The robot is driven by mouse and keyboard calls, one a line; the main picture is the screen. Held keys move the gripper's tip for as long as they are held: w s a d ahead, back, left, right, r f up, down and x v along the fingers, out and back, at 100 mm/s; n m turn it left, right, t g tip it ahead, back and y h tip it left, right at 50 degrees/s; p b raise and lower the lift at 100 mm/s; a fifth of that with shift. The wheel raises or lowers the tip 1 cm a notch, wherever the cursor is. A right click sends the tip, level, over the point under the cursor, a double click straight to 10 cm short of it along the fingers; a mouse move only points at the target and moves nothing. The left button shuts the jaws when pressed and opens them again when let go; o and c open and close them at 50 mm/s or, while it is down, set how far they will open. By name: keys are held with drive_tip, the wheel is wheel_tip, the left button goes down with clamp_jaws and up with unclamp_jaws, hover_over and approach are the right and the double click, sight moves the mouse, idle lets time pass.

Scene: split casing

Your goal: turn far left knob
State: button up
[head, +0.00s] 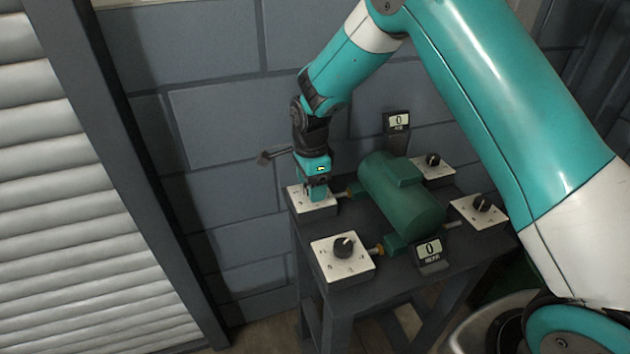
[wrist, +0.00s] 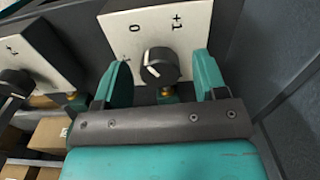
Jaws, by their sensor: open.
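The far left knob is a black dial on a square white plate (head: 325,207) at the table's back left corner. In the head view the dial is hidden behind my gripper (head: 316,191). In the wrist view the black knob (wrist: 161,65) sits between the two teal fingers of my gripper (wrist: 163,75), which is open with a gap on each side. The plate (wrist: 183,30) shows the marks 0 and +1, with another mark partly hidden by the left finger. A white line shows on the left part of the knob's face.
A green casing (head: 395,195) lies mid-table. A front left knob (head: 344,247), a back right knob (head: 433,159) and a front right knob (head: 482,203) stand around it. A rear display (head: 398,121) and a front display (head: 430,249) both read 0. A block wall stands behind.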

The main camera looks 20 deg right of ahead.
drive_tip(key=c, duration=0.9)
drive_tip(key=shift+d, duration=0.4)
drive_tip(key=shift+c, duration=0.2)
drive_tip(key=shift+a, duration=0.3)
drive_tip(key=shift+a, duration=0.1)
